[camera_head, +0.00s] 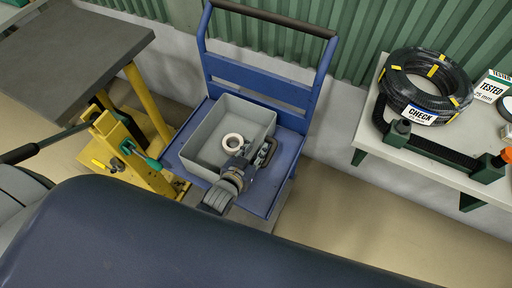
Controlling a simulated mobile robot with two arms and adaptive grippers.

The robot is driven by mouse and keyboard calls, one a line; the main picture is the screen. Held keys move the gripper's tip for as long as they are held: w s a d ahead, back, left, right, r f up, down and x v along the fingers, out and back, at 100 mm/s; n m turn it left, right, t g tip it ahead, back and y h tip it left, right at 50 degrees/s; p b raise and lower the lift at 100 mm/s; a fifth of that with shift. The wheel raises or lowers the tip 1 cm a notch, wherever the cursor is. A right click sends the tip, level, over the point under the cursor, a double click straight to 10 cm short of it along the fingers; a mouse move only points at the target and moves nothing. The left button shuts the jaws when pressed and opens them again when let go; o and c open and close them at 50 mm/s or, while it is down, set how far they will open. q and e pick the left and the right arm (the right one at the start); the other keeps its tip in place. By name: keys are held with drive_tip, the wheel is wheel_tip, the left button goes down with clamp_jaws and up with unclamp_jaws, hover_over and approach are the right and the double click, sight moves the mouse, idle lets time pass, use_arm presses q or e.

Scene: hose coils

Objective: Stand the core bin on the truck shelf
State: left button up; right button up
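My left gripper (265,150) is at the bin's right wall, near the front corner. Its dark fingers overlap the rim, and I cannot tell whether they are closed on it. The gripper and wrist hide that corner. My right gripper is not in view.
The truck's blue handle frame (263,92) rises behind the bin. A yellow stand (140,160) and a dark-topped table (70,50) are at left. At right, a pale bench (440,155) carries a black hose coil (427,80) tagged CHECK. Floor between truck and bench is clear.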

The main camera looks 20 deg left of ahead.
use_arm(q)
drive_tip(key=p+v, duration=0.4)
drive_tip(key=v, duration=0.3)
idle(1.1)
idle(0.4)
drive_tip(key=v, duration=1.2)
drive_tip(key=s+f+g, duration=0.3)
drive_tip(key=s+f, duration=0.1)
drive_tip(key=f, duration=0.8)
drive_tip(key=s+f+g, duration=0.3)
drive_tip(key=s+f, duration=0.1)
drive_tip(key=f, duration=0.7)
drive_tip(key=s+a+f+g, duration=0.3)
drive_tip(key=s+f, duration=0.3)
drive_tip(key=f, duration=0.1)
drive_tip(key=s+a+f+g+y, duration=0.1)
drive_tip(key=s+a+f+g, duration=0.2)
drive_tip(key=s+f, duration=0.4)
drive_tip(key=shift+s+a+f+m+y, duration=0.25)
drive_tip(key=shift+s+f+m+y, duration=0.05)
drive_tip(key=shift+s+m, duration=0.1)
